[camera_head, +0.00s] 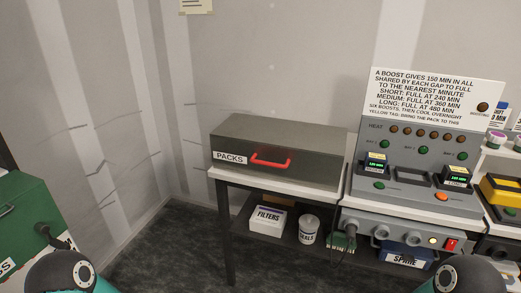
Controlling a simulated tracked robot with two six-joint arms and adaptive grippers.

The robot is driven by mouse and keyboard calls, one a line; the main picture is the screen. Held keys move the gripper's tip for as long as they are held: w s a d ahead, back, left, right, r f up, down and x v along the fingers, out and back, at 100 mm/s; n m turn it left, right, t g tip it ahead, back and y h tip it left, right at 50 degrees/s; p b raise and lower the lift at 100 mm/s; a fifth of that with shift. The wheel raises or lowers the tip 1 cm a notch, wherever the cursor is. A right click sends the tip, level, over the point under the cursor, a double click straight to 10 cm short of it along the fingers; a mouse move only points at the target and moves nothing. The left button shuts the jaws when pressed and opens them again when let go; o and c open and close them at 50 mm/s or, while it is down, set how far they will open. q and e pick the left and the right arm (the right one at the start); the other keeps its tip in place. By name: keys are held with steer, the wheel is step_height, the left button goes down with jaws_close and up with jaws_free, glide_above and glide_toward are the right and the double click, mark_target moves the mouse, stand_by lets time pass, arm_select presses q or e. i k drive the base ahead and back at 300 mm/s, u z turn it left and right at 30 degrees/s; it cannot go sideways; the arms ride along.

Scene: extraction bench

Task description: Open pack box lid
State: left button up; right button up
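The pack box (290,140) is a grey box labelled PACKS on the left end of the bench top. Its lid is down, and a red handle (271,161) is on the front. The inside of the box is hidden. Parts of my two arms show at the bottom left and bottom right edges of the picture, well apart from the box. Neither of my grippers is in view.
A grey charger panel (418,201) with a sign (430,98) stands right of the box. A shelf below holds a FILTERS box (267,222) and a white tub (309,229). A green case (25,215) is at left. The floor before the bench is clear.

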mark_target(305, 151)
steer(key=z, duration=0.05)
steer(key=i, duration=1.1)
steer(key=u, duration=0.05)
